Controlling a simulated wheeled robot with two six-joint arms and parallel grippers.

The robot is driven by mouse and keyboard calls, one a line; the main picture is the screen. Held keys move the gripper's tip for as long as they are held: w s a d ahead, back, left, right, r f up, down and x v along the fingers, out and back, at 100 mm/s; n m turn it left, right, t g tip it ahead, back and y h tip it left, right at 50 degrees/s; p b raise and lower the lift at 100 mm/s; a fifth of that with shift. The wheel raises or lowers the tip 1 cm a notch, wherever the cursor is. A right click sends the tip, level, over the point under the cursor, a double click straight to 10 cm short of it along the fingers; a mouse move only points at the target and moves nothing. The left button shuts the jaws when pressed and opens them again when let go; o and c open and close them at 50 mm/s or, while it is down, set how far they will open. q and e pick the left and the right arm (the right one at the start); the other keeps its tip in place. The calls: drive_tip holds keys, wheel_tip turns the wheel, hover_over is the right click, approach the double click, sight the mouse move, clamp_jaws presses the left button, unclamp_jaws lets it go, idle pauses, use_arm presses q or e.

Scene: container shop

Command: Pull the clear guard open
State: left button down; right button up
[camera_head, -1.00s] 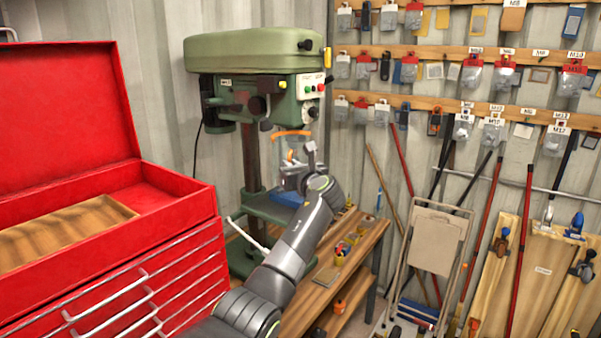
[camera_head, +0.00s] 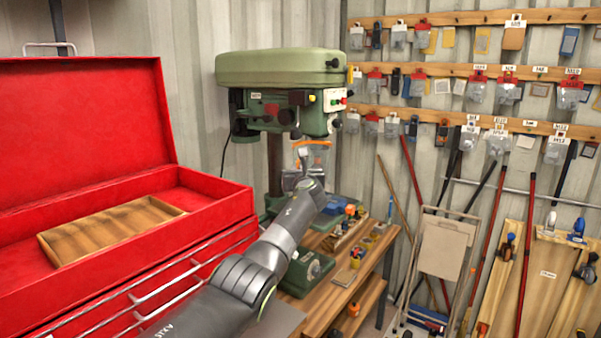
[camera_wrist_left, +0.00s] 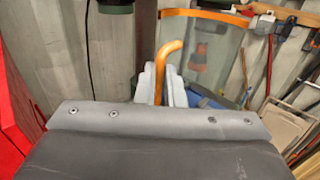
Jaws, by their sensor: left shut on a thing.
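The clear guard (camera_head: 318,160) hangs below the head of the green drill press (camera_head: 278,72), with a curved orange rim along its top. In the left wrist view the see-through guard (camera_wrist_left: 222,60) fills the upper middle, and its bent orange handle (camera_wrist_left: 172,50) runs down between my fingers. My left gripper (camera_head: 302,172) is in front of the guard; in the wrist view its pale fingers (camera_wrist_left: 163,88) are shut on the handle. The lower end of the handle is hidden by the gripper body. My right gripper is in neither view.
An open red tool chest (camera_head: 215,208) with a wooden tray (camera_head: 105,230) stands at the left, close to my left arm. A wooden workbench (camera_head: 325,305) carries small items below the press. Hanging packs and leaning tools line the right wall.

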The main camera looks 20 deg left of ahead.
use_arm(q)
drive_tip(key=shift+a, duration=0.1)
idle(0.3)
drive_tip(key=c, duration=1.5)
unclamp_jaws()
drive_tip(key=shift+f, duration=0.1)
drive_tip(key=shift+s, duration=0.1)
drive_tip(key=shift+b+v, duration=2)
drive_tip(key=shift+v, duration=6.6)
